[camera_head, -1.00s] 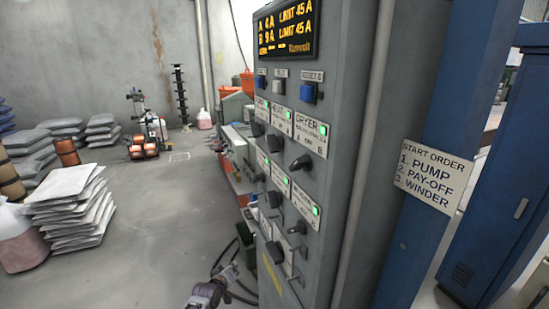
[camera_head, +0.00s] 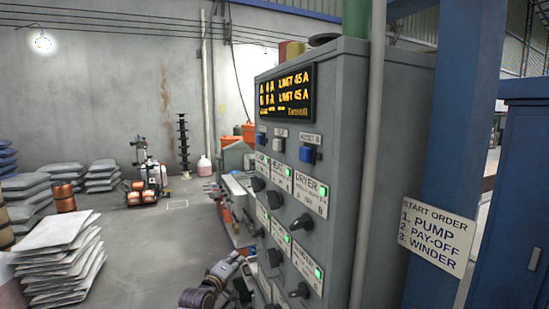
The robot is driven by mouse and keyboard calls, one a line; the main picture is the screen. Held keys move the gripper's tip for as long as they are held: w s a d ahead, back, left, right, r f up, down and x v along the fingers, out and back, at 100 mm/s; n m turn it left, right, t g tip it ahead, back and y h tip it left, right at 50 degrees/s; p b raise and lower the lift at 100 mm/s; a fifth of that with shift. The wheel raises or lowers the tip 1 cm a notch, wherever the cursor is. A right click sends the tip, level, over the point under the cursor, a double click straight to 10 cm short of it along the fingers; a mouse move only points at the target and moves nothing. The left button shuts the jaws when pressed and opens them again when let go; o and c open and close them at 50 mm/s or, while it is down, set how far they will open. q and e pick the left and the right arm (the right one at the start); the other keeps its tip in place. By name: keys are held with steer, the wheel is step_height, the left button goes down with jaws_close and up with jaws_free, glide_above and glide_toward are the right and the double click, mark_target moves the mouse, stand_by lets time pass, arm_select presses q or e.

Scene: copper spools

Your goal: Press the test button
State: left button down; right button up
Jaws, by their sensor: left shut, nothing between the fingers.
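A grey control cabinet (camera_head: 400,130) stands at the centre right with a lit amber display (camera_head: 286,92). Below the display is a row of three buttons: a blue one (camera_head: 261,139), a pale middle one (camera_head: 279,145) and another blue one (camera_head: 307,154). The small label above the pale button is too small to read for certain. My left gripper (camera_head: 238,264) is low in the picture, at the left of the cabinet's lower front. It is shut and empty, well below the buttons and apart from them. My right gripper is not in view.
Black rotary knobs (camera_head: 302,222) and green lamps stick out from the panel below the buttons. A pipe and a blue post (camera_head: 445,130) with a start-order sign (camera_head: 436,238) stand at right. Stacked sacks (camera_head: 62,262) are at left; the floor between is open.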

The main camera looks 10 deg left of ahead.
mark_target(277, 145)
arm_select(q)
steer(key=s+d+r+n+t+h, duration=0.1)
steer(key=s+r+t, duration=0.1)
steer(key=r, duration=0.9)
steer(key=s+d+r+n+t+h, duration=0.1)
steer(key=s+r, duration=0.1)
steer(key=r, duration=1)
steer(key=s+d+r+t+h, duration=0.1)
steer(key=s+r+h, duration=0.1)
steer(key=s+r, duration=0.4)
steer(key=s+d+r+n+t+h+p, duration=0.1)
steer(key=s+r, duration=0.5)
steer(key=r, duration=0.8)
steer(key=shift+d+t+h, duration=0.2)
steer(key=shift+t+h, duration=0.3)
steer(key=shift+h, duration=0.2)
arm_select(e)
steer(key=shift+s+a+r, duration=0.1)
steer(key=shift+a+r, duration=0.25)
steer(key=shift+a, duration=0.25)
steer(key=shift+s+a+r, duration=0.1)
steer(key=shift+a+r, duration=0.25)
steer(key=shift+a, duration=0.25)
arm_select(q)
steer(key=shift+w+d, duration=0.15)
steer(key=shift+d, duration=0.05)
